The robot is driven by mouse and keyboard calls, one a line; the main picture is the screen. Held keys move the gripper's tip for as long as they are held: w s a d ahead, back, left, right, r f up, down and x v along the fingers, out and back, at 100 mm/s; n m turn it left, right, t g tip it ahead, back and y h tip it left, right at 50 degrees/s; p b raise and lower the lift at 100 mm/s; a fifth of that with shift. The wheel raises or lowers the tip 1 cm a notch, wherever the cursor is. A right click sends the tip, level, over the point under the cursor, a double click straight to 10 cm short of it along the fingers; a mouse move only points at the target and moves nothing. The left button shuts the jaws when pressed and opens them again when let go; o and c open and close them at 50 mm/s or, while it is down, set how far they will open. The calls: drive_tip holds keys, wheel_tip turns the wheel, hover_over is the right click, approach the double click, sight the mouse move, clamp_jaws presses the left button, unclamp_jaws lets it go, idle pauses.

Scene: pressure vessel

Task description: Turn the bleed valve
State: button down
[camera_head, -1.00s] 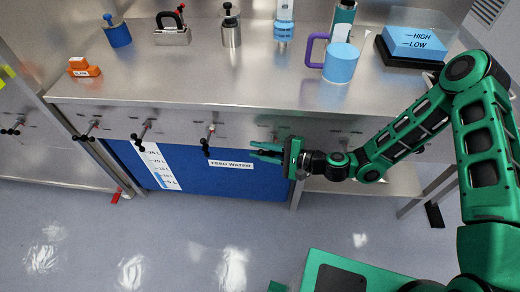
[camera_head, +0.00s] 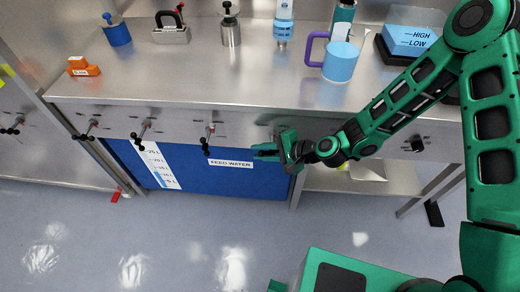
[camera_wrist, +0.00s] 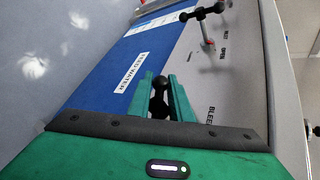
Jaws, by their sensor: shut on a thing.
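The bleed valve's black handle (camera_wrist: 158,104) shows in the wrist view between my two green fingers, beside the lettering BLEED on the grey panel. A round black end of the handle sticks out past the fingers. My gripper (camera_wrist: 160,98) is shut on this handle. In the head view my gripper (camera_head: 266,151) is at the front panel under the counter edge, right of the FEED WATER label, and it hides the valve there. The handle's exact angle is hard to tell.
Another black-handled valve (camera_head: 207,139) stands just left of my gripper, with several more farther left. A black knob (camera_head: 416,144) is on the panel at right. A light-blue mug (camera_head: 341,62) and other items stand on the counter (camera_head: 200,85) above. The floor in front is clear.

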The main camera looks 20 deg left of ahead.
sight(271, 152)
drive_tip(key=shift+w+d+f+n+t+h, duration=0.3)
drive_tip(key=shift+d+h, duration=0.55)
drive_tip(key=shift+h, duration=1.35)
drive_tip(key=shift+w+d+f+n+t+h, duration=0.15)
drive_tip(key=shift+d+f+n+t+h, duration=0.55)
drive_tip(key=shift+h, duration=1.5)
drive_tip(key=shift+w+d+f+n+t+h, duration=0.15)
drive_tip(key=shift+d+h, duration=0.85)
drive_tip(key=shift+h, duration=1.2)
drive_tip(key=shift+w+d, duration=0.1)
drive_tip(key=c, duration=1.8)
unclamp_jaws()
drive_tip(key=shift+a, duration=0.35)
drive_tip(key=v, duration=1.1)
drive_tip(key=shift+d+f, duration=0.1)
